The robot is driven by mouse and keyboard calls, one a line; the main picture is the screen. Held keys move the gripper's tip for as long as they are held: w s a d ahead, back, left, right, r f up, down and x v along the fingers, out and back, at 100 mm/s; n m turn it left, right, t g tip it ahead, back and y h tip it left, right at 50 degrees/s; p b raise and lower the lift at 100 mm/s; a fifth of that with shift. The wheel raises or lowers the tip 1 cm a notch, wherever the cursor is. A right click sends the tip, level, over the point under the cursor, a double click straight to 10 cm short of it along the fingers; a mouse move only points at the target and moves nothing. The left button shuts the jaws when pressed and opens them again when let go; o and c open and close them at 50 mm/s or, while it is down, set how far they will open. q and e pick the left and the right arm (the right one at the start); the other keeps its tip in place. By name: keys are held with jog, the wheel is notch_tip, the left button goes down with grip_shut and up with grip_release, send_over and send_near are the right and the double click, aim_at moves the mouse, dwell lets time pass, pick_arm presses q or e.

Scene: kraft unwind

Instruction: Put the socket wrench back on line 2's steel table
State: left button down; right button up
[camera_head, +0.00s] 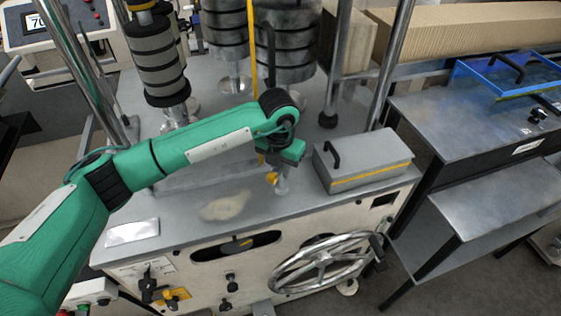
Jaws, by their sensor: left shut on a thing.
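My green left arm reaches in from the left over the grey machine top. Its gripper (276,176) points down near the front edge and is shut on a small metallic thing (282,186), seemingly the socket wrench. Most of it is hidden by the gripper, and I cannot make out its full shape. A grey steel table (455,120) stands at the right, apart from the gripper; no line number is readable on it. My right gripper is not in view.
A grey lidded box (362,160) with a black handle sits right of the gripper. Black-banded rollers (157,60) and steel posts stand behind. A handwheel (325,263) is on the machine's front. A blue tray (505,75) lies on the table's far part; its near part is clear.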

pick_arm(q)
jog(key=shift+w+r, duration=0.1)
jog(key=shift+w, duration=0.05)
jog(key=shift+f, duration=0.2)
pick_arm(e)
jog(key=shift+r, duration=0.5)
pick_arm(q)
jog(key=shift+f, duration=0.15)
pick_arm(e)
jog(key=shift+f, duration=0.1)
pick_arm(q)
jog(key=shift+f, duration=0.15)
jog(key=c, duration=1.3)
grip_release()
